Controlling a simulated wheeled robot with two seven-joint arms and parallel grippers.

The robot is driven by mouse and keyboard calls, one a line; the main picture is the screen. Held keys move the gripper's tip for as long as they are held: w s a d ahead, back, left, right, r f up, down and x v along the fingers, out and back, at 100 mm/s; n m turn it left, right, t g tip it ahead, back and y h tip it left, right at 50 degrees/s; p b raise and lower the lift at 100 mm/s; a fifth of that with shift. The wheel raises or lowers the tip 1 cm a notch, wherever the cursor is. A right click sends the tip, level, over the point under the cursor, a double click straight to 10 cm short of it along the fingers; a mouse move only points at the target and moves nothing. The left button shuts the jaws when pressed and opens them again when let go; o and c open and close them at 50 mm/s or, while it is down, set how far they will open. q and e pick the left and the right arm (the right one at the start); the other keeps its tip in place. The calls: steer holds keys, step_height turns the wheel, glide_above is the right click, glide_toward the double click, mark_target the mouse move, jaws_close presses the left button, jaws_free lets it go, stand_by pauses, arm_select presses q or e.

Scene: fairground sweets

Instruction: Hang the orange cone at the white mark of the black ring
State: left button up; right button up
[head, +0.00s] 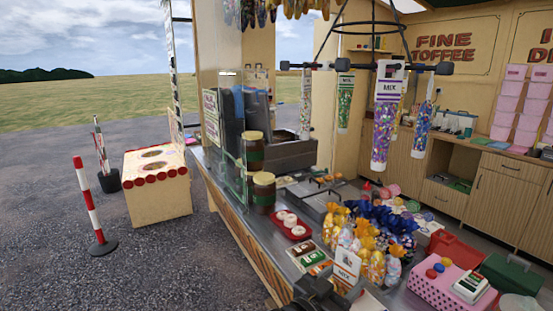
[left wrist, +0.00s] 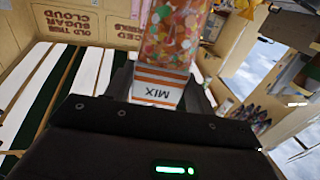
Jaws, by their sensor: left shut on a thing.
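My left gripper (head: 322,292) is at the bottom of the head view, low over the counter. In the left wrist view the left gripper (left wrist: 158,88) is shut on the header of the orange cone (left wrist: 178,38), a clear cone of mixed sweets with an orange-striped "MIX" label. The black ring (head: 330,66) hangs above the counter, apart from the cone. A green cone (head: 345,105), a purple cone (head: 386,120) and others hang from it. My right gripper is not in view.
Blue and orange sweet bags (head: 375,225) crowd the counter near the held cone. Brown jars (head: 264,190), a red tray (head: 290,228) and a pink basket (head: 440,290) stand around. A clear screen (head: 230,130) rises at the left. The air below the hanging cones is fairly open.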

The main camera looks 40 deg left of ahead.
arm_select(q)
steer(key=w+a+r+m+g+h+p, duration=0.1)
steer(key=w+a+r+m+h+p, duration=0.25)
steer(key=r, duration=0.65)
steer(key=w+a+r+h+p, duration=0.1)
steer(key=w+a+r+h, duration=0.1)
steer(key=w+a+r, duration=0.5)
steer(key=s+a+r+y+p, duration=0.1)
steer(key=s+a+r, duration=0.3)
steer(key=a+r, duration=0.3)
steer(key=s+a+r+n+y+p, duration=0.1)
steer(key=s+a+r, duration=0.3)
steer(key=r, duration=1.1)
steer(key=a+p, duration=0.1)
steer(key=a, duration=0.2)
steer(key=shift+a+r, duration=0.15)
steer(key=shift+a, duration=0.05)
steer(key=shift+p, duration=0.3)
